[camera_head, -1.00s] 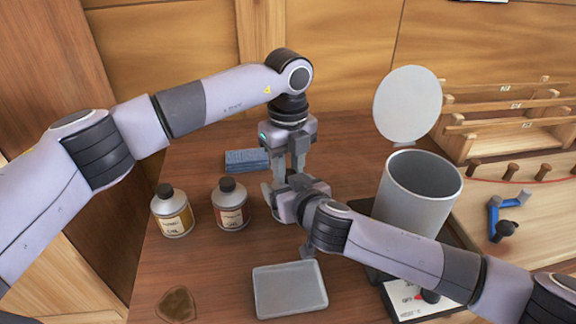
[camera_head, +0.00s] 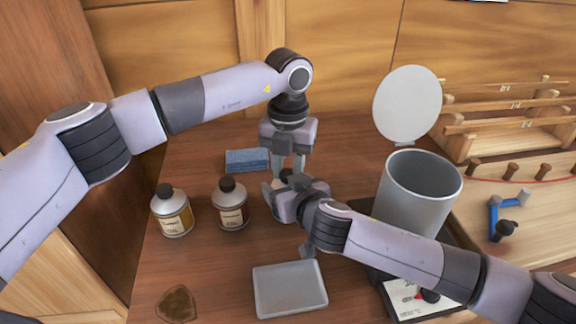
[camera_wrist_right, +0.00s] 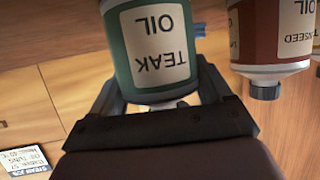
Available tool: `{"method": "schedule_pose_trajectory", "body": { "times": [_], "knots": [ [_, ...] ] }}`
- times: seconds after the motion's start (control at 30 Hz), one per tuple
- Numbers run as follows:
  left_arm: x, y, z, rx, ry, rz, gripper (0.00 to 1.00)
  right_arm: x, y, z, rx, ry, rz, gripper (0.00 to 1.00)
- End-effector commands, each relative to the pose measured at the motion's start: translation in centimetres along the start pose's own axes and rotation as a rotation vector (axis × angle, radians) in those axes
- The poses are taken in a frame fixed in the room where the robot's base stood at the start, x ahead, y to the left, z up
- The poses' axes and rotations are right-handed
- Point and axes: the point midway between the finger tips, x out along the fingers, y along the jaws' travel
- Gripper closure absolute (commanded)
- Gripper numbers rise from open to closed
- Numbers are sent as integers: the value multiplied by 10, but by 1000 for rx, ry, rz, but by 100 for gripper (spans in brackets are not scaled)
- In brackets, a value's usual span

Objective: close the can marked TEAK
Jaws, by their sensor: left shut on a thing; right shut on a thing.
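The TEAK can (camera_wrist_right: 155,45) is green with a cream label and appears upside down in the right wrist view. My right gripper (camera_wrist_right: 160,95) is shut around it near its shoulder. In the head view that gripper (camera_head: 279,193) mostly hides the can. My left gripper (camera_head: 287,168) points straight down over the can, its fingers shut on a small dark cap (camera_head: 286,174) at the can's top. The fingers partly hide the cap, so I cannot tell how far it is seated.
Two capped cans stand left, one with a yellowish label (camera_head: 172,212) and a red linseed can (camera_head: 230,206). A grey tray (camera_head: 290,289) lies in front, a blue folded cloth (camera_head: 246,160) behind. A large open metal pot (camera_head: 420,190) stands right. A brown stain (camera_head: 177,304) marks the front left.

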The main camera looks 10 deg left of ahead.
Motion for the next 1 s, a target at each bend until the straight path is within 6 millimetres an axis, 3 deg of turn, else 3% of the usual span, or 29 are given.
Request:
{"method": "schedule_pose_trajectory", "body": {
  "times": [0.07, 0.1, 0.17, 0.2, 0.53, 0.83, 1.0],
  "knots": [
    [0, 0, 0, -1, 0, 0, 100, 0, 0, -2, 0, 3, 0, 100],
    [0, 0, 0, -1, 0, 0, 64, 0, 0, -2, 0, 3, 0, 100],
    [0, 0, 0, -1, 0, 0, 45, 0, 0, -2, 0, 3, 0, 100],
    [0, 0, 0, -2, 0, 0, 42, 0, 0, -2, 0, 3, 0, 100],
    [-3, 0, 0, -3, -1, -1, 42, 0, 0, -2, 0, 3, 0, 100],
    [-40, 0, 0, -3, -3, 0, 42, 0, 0, -2, 0, 3, 0, 100],
    [-46, 0, 0, -3, 0, -1, 42, 0, 0, -2, 0, 3, 0, 100]
  ]
}}
